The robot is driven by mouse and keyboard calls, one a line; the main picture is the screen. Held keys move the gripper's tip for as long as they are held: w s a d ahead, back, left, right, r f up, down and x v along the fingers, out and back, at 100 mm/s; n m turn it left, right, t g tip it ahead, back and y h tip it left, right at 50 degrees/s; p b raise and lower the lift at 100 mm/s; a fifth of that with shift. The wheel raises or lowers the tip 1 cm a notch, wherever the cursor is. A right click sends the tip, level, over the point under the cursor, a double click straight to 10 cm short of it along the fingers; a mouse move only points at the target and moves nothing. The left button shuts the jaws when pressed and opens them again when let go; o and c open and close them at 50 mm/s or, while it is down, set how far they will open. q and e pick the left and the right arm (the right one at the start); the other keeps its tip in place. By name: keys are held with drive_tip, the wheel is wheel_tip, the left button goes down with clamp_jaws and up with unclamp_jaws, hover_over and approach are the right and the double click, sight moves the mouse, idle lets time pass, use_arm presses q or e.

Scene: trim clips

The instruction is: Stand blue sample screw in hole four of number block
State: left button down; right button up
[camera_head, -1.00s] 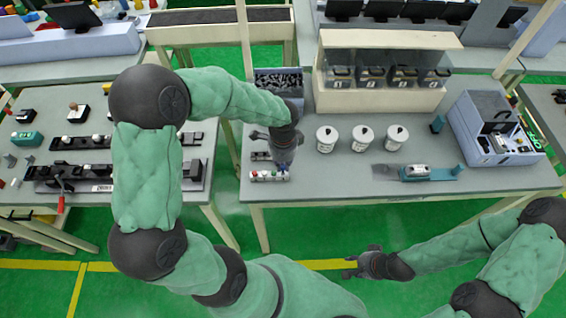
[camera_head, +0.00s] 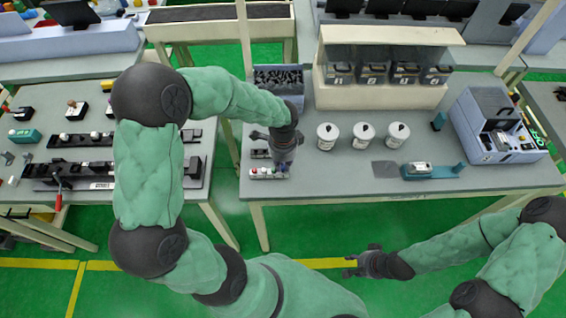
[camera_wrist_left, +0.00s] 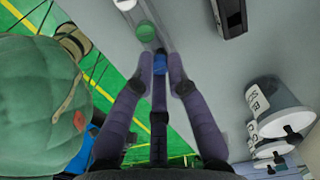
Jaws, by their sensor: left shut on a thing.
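The number block (camera_head: 256,174) is a pale strip with coloured screw heads, near the left front of the middle table. My left gripper (camera_head: 283,166) is directly over its right end. In the left wrist view, the left gripper (camera_wrist_left: 160,82) is shut on the blue sample screw (camera_wrist_left: 159,63), whose blue head shows between the fingertips. A green screw (camera_wrist_left: 146,31) stands just beyond it on the block. The hole beneath the blue screw is hidden, so I cannot tell how deep it sits. My right gripper (camera_head: 352,266) is open and empty, in front of the table.
Three white cans (camera_head: 362,136) stand right of my left gripper. A bin of dark parts (camera_head: 278,78) lies behind it. A teal fixture (camera_head: 432,172) and a grey-blue machine (camera_head: 492,125) are farther right. Free tabletop lies in front of the cans.

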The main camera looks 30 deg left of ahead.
use_arm(q)
drive_tip(key=shift+f+b, duration=0.4)
drive_tip(key=shift+f, duration=0.25)
idle(0.4)
drive_tip(key=c, duration=1.1)
unclamp_jaws()
drive_tip(key=shift+c, duration=0.2)
drive_tip(key=shift+r, duration=0.1)
wheel_tip(320, 180, up, 12)
